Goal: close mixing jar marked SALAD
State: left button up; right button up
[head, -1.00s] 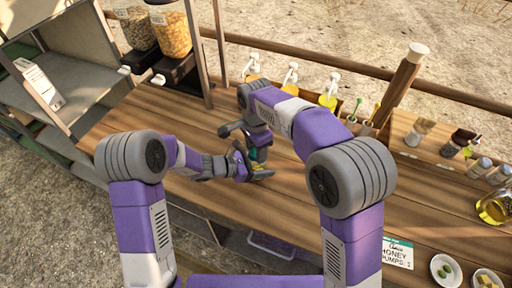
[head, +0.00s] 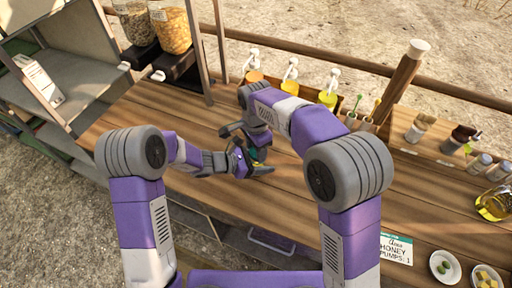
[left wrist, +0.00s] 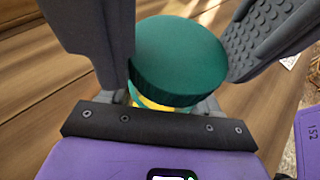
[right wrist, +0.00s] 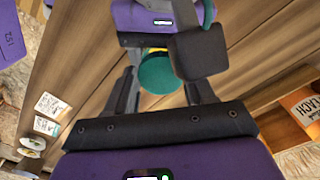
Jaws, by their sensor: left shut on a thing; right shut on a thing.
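The mixing jar has a dark green round lid (left wrist: 180,60) and a yellow body or contents (left wrist: 155,103) showing just below it in the left wrist view. The lid also shows in the right wrist view (right wrist: 160,73). My left gripper (head: 243,163) is shut on the jar, with its fingers on either side. My right gripper (right wrist: 162,88) comes in from above and is shut on the lid. The arms and fingers hide most of the jar in the head view. I cannot read its marking or tell whether the lid is fully seated.
The wooden counter (head: 200,210) is mostly clear around the grippers. Pump bottles (head: 290,75) stand along the back. A wooden post (head: 395,85), shakers (head: 418,127) and small bowls (head: 444,267) are at the right. Dispensers (head: 170,28) stand at the back left.

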jog(key=shift+s+f, duration=0.1)
jog(key=shift+f, duration=0.7)
jog(key=shift+f+m, duration=0.15)
jog(key=shift+m, duration=1.45)
jog(key=o, duration=1)
jog(key=shift+a, duration=0.1)
jog(key=shift+r, duration=0.25)
jog(key=shift+r, duration=2.25)
